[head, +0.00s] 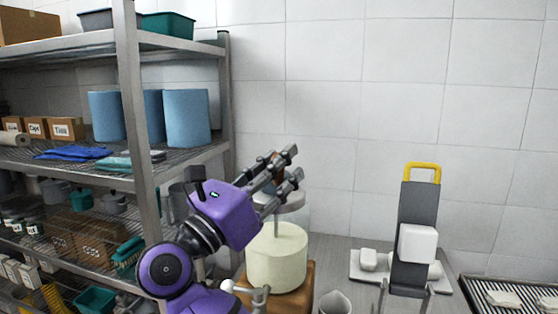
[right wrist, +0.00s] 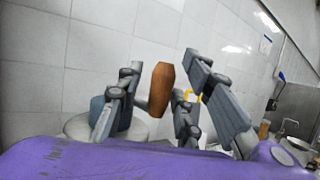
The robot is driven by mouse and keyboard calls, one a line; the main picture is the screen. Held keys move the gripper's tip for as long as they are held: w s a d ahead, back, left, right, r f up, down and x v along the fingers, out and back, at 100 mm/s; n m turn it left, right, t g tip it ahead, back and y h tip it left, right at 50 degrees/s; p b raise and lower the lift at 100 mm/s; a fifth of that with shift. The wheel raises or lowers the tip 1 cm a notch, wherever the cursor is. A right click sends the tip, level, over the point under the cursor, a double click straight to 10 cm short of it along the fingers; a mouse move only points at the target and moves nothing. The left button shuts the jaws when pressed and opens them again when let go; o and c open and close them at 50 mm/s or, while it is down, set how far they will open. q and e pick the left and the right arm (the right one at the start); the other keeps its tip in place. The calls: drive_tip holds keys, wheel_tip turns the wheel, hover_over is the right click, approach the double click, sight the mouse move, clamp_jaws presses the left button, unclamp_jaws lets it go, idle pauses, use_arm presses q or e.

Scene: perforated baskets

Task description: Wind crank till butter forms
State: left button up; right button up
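The churn is a clear jar with pale yellow-cream contents (head: 277,258), standing on a wooden base (head: 296,292). A metal rod rises from it behind my gripper. My purple right gripper (head: 293,163) is above the jar with its fingers spread. The brown wooden crank handle (head: 277,172) is between the fingers. In the right wrist view the handle (right wrist: 160,88) stands between the spread fingers, with a visible gap on each side. The jar's top is partly hidden by the gripper. My left gripper is not in view.
Metal shelving (head: 140,130) with blue rolls, boxes and tubs stands close on the left. On the counter to the right are a dark upright tool with a yellow handle (head: 421,170), a white block (head: 417,244) and a ribbed tray (head: 515,297). A metal jug (head: 334,303) stands in front.

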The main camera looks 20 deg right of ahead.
clamp_jaws()
idle(0.3)
